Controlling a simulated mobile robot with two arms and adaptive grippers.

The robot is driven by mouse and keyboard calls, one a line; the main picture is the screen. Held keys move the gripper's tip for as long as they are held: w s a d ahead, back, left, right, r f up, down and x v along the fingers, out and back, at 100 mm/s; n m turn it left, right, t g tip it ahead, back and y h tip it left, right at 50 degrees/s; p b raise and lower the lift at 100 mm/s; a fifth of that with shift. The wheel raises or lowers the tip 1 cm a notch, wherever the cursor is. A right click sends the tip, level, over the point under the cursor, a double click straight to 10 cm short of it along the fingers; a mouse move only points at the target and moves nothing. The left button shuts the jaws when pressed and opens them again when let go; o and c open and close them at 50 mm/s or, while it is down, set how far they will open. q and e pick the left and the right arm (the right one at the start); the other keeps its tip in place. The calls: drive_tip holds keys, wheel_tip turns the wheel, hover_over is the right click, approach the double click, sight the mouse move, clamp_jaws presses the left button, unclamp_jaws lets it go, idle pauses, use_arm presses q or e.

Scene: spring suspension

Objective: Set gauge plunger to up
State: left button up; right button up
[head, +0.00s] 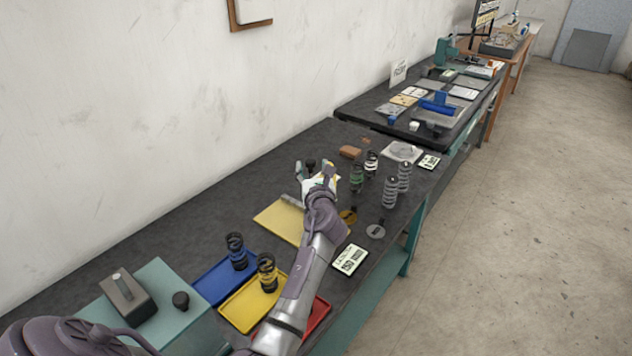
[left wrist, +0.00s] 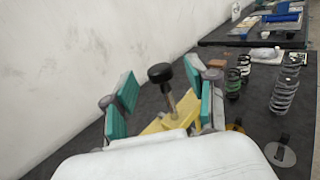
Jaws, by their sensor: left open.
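The gauge plunger shows in the left wrist view as a black round knob (left wrist: 160,73) on a thin metal rod, rising from a yellow base (left wrist: 158,125). The rod leans slightly in that view. My left gripper (left wrist: 163,98) is open, with one green-padded finger on each side of the plunger; I cannot tell whether either touches it. In the head view my left gripper (head: 315,174) is over the dark bench, and the black knob (head: 310,163) shows just behind it. The lower plunger and part of the base are hidden by the gripper. My right gripper is not in view.
Several coil springs (head: 390,193) stand right of the gripper. A yellow plate (head: 282,221) lies left of my arm. Blue (head: 212,284) and yellow (head: 240,318) trays with springs are nearer. A label card (head: 349,260) lies near the front edge. The wall is at left.

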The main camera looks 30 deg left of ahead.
use_arm(q)
drive_tip(key=v, duration=0.8)
drive_tip(key=shift+s+d, duration=0.2)
